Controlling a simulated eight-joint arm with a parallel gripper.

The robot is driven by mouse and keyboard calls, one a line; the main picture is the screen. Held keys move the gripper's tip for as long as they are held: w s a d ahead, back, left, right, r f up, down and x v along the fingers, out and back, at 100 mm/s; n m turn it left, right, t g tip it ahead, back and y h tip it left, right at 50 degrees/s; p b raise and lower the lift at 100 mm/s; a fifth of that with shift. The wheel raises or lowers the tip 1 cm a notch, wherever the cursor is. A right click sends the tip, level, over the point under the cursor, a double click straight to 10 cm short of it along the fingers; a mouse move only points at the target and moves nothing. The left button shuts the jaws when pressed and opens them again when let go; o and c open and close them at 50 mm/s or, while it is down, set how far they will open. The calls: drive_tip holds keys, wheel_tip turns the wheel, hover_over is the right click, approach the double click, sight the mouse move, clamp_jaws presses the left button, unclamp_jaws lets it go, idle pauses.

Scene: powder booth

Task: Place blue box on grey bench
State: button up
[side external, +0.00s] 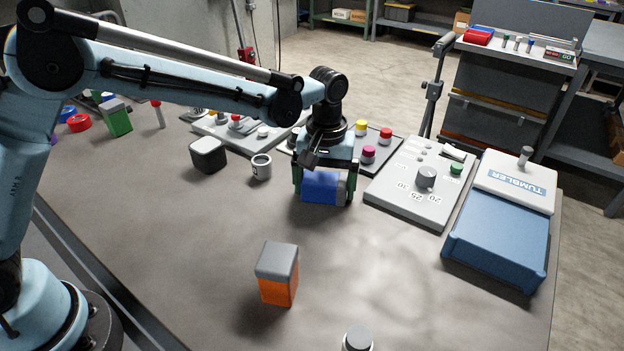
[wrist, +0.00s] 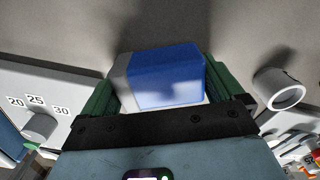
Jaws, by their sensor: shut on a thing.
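The blue box (side external: 320,187), with a grey end, is held between the green fingers of my gripper (side external: 324,186). In the wrist view the blue box (wrist: 168,76) lies sideways between both fingers of my gripper (wrist: 155,85). My gripper is shut on it and points down over the grey bench (side external: 190,240). I cannot tell whether the box touches the bench or is slightly above it. Part of the box is hidden by the fingers.
An orange box (side external: 277,275) with a grey top stands in front. A dial panel (side external: 420,185) and blue tumbler (side external: 500,225) stand right. The bench's middle left is clear.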

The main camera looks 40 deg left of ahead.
sight(325, 178)
drive_tip(key=shift+r, duration=0.1)
wheel_tip(325, 178, up, 4)
drive_tip(key=shift+r, duration=0.1)
drive_tip(key=s+d+r, duration=0.6)
drive_tip(key=s+d, duration=0.1)
drive_tip(key=s, duration=0.1)
drive_tip(key=s+a+r+m, duration=0.1)
drive_tip(key=s+a+m, duration=0.1)
drive_tip(key=a, duration=0.9)
drive_tip(key=s+a+r+m, duration=0.1)
drive_tip(key=s+a+m, duration=0.1)
drive_tip(key=a, duration=0.9)
drive_tip(key=shift+s+r+m, duration=0.3)
drive_tip(key=shift+s+m, duration=0.1)
drive_tip(key=shift+m, duration=0.1)
drive_tip(key=shift+w+d, duration=0.1)
